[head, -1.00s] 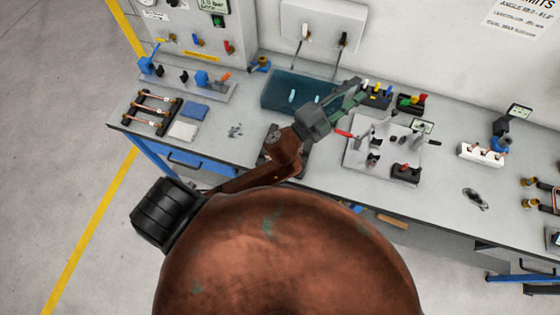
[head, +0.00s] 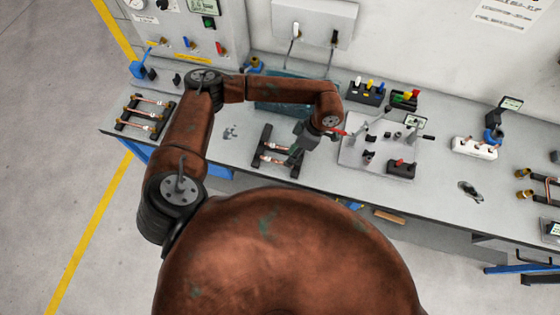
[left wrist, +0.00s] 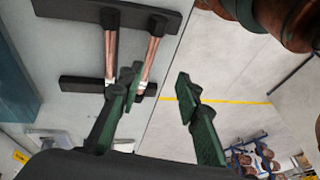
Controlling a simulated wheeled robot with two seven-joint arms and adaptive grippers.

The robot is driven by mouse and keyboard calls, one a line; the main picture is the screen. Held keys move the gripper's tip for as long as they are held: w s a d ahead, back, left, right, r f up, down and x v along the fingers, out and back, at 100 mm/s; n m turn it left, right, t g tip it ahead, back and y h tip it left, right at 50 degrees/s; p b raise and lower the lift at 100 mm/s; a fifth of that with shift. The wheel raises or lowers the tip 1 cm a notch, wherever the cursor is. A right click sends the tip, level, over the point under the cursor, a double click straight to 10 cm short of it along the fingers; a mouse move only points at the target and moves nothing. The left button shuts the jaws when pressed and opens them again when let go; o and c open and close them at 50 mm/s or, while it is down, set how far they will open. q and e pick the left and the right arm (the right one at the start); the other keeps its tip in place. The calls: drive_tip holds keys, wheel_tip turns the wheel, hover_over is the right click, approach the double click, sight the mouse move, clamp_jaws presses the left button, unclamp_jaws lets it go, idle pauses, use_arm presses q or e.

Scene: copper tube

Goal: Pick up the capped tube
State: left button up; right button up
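A black rack (head: 265,160) on the bench holds copper tubes (head: 272,147). In the left wrist view two copper tubes (left wrist: 109,52) lie across the rack's black bars (left wrist: 75,10), with pale bands near their lower ends. I cannot tell which tube is capped. My left gripper (head: 296,152) is over the right side of this rack, fingers pointing down-left. In the left wrist view my left gripper (left wrist: 159,82) is open with nothing between its fingers. One finger overlaps the right tube (left wrist: 150,58) in the picture; contact cannot be told. My right gripper is not in view.
A grey fixture plate (head: 350,155) with a red-handled tool stands just right of the gripper. A teal tray (head: 270,95) lies behind, partly hidden by my arm. Another rack of tubes (head: 143,115) is at the far left. The bench's front edge is close to the rack.

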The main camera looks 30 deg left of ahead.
sight(277, 161)
use_arm(q)
drive_tip(key=a+f+p, duration=0.1)
drive_tip(key=f, duration=0.1)
drive_tip(key=a+f, duration=0.2)
drive_tip(key=s+a+f+p, duration=0.1)
drive_tip(key=f, duration=0.1)
drive_tip(key=shift+a+p, duration=0.15)
drive_tip(key=shift+p, duration=0.2)
drive_tip(key=shift+a+f, duration=0.1)
drive_tip(key=shift+f, duration=0.15)
drive_tip(key=shift+c, duration=0.3)
clamp_jaws()
